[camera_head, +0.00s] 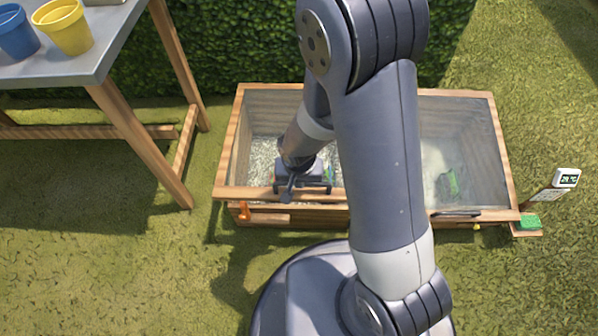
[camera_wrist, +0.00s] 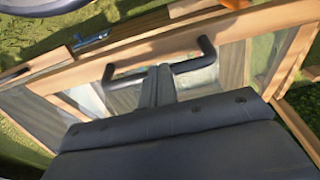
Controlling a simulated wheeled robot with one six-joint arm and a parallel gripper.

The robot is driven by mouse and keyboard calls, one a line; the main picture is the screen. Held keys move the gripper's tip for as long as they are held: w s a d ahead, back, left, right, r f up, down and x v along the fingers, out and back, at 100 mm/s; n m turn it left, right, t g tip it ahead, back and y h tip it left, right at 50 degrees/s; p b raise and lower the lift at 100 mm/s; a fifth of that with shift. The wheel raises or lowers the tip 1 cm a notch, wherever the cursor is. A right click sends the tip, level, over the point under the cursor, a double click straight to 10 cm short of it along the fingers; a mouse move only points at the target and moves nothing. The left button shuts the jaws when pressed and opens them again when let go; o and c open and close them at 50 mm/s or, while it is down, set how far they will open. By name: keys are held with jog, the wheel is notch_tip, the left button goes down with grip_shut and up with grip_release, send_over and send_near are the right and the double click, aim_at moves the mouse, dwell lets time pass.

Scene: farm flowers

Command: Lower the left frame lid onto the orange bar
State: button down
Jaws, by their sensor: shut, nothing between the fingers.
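The left frame lid (camera_head: 262,193) is a wooden frame with a clear pane over the left half of a wooden box. Its front rail sits a little above the box front; a gap shows below it. The orange bar (camera_head: 243,212) is a small piece under the rail's left end; I cannot tell if they touch. My gripper (camera_head: 290,192) is over the front rail, by the lid's dark handle. In the wrist view my gripper (camera_wrist: 157,84) is shut and empty, its fingers close to the black handle (camera_wrist: 205,56). Contact with the handle is unclear.
The right lid (camera_head: 465,150) lies flat over the right half, with a green plant under its pane. A table (camera_head: 60,72) with blue and yellow pots stands at upper left. A small display (camera_head: 567,178) stands at right.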

aim_at(299, 201)
jog(key=f+b, duration=0.1)
jog(key=f, duration=0.1)
jog(key=s+f+b, duration=0.1)
jog(key=f+b, duration=0.3)
jog(key=shift+s+f, duration=0.2)
jog(key=shift+s, duration=0.1)
jog(key=shift+r+p, duration=0.65)
jog(key=shift+r, duration=0.05)
jog(key=s+r+p, duration=0.5)
jog(key=s+r, duration=0.2)
jog(key=r, duration=0.3)
jog(key=shift+s+a, duration=0.15)
jog(key=shift+s, duration=0.15)
